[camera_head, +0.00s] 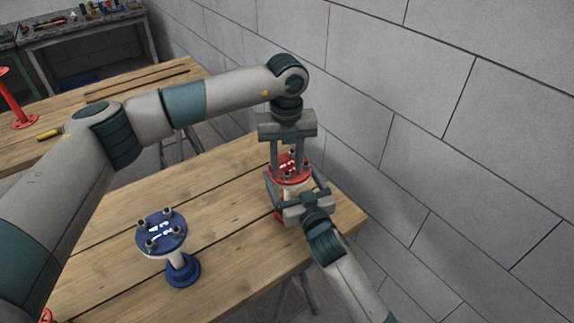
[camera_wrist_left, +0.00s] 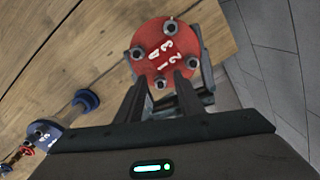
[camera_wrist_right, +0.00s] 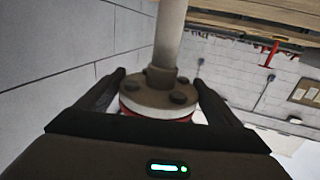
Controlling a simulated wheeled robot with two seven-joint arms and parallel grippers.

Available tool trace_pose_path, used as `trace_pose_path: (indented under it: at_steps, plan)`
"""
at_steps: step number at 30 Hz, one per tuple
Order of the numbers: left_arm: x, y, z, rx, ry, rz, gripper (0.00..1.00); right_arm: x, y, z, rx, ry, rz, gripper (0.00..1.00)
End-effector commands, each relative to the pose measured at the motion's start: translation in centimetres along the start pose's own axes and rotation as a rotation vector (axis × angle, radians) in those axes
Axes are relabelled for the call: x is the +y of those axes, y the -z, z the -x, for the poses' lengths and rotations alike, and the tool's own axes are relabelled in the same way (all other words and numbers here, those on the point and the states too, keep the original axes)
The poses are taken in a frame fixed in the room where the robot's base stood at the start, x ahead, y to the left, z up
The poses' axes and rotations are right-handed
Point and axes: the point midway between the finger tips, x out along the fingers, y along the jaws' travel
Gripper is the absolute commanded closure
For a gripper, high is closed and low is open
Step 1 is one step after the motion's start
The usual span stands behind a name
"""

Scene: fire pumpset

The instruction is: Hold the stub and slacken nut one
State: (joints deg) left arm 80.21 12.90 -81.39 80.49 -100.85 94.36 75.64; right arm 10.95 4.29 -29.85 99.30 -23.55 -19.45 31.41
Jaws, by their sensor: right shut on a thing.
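The red stub (camera_head: 290,167) stands at the far right corner of the table. In the left wrist view its red flange (camera_wrist_left: 152,40) carries the numbers 1 to 4, with several nuts around the rim. My left gripper (camera_head: 289,170) points down over it, its fingers apart. Nut one (camera_wrist_left: 158,83) shows between these fingers (camera_wrist_left: 160,77); I cannot tell whether they touch it. My right gripper (camera_head: 294,186) is shut on the stub from the front, below the top flange. The right wrist view shows the stub's pipe (camera_wrist_right: 170,30) between its fingers (camera_wrist_right: 160,82).
A blue stub (camera_head: 165,232) with nuts on its flange stands on the wooden table (camera_head: 225,225) to the left. A grey block wall (camera_head: 410,130) runs close along the right. Another table (camera_head: 150,83) with a red stand (camera_head: 20,105) and a yellow-handled tool (camera_head: 50,134) lies behind.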

Motion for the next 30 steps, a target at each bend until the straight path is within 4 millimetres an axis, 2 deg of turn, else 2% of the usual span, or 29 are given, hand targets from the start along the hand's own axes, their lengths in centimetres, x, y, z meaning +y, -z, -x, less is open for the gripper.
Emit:
trace_pose_path:
  at_steps: [8, 14, 20, 30]
  plan:
    - [0.0, 0.2, -0.1, 0.005, -0.002, -0.003, 0.66, 0.0, -0.2, 0.0, -0.004, -0.001, -0.002, 0.63]
    - [-0.1, 0.2, 0.8, 0.005, -0.001, -0.004, 0.66, 0.0, -0.2, 0.0, -0.004, -0.001, -0.003, 0.63]
    - [-0.1, 0.1, 3.4, 0.003, -0.002, -0.003, 0.66, 0.1, -0.2, 0.0, -0.004, -0.002, -0.003, 0.63]
    - [-0.1, 0.1, 9.3, 0.001, -0.001, -0.003, 0.66, 0.1, -0.2, 0.0, -0.004, -0.002, -0.002, 0.63]
